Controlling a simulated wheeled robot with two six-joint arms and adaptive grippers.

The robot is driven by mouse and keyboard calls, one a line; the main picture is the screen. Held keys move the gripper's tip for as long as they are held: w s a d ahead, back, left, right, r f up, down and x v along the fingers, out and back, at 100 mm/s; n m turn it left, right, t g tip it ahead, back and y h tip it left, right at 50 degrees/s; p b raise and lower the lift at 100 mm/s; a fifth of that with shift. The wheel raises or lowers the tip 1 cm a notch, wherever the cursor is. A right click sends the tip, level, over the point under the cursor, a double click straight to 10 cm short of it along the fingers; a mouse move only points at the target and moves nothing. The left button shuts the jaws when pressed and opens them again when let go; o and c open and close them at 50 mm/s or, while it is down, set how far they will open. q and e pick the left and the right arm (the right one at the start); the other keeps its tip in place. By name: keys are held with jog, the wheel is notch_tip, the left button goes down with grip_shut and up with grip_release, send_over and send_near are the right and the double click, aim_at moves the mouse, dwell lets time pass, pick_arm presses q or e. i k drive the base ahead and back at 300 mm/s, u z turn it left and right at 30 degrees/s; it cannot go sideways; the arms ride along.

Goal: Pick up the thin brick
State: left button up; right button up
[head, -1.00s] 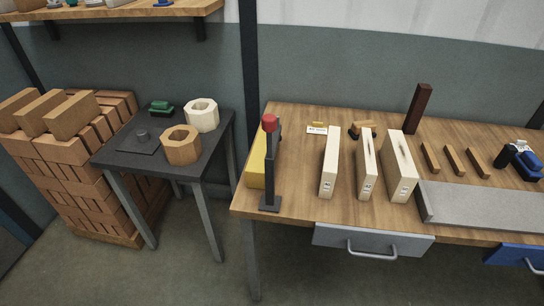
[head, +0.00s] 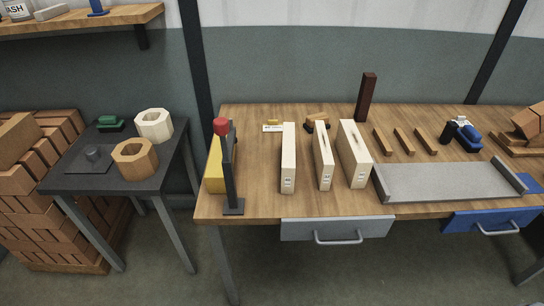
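Three cream upright bricks stand in a row on the wooden workbench (head: 255,195). The left cream brick (head: 288,160) and the middle cream brick (head: 323,162) look narrow. The right cream brick (head: 353,155) is clearly thicker. Each has a small printed mark low on its front end. I cannot read these marks. The bricks stand apart from each other, with narrow gaps of bench between them. Neither of my grippers is in view.
A black stand with a red top (head: 222,127) and a yellow block (head: 215,165) are at the bench's left end. A dark side table (head: 120,187) holds two hollow blocks.

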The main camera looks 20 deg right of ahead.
aim_at(287, 178)
jog(key=u, duration=0.05)
jog(key=k, duration=0.5)
jog(key=z, duration=1.1)
jog(key=i, duration=0.7)
jog(key=u, duration=0.95)
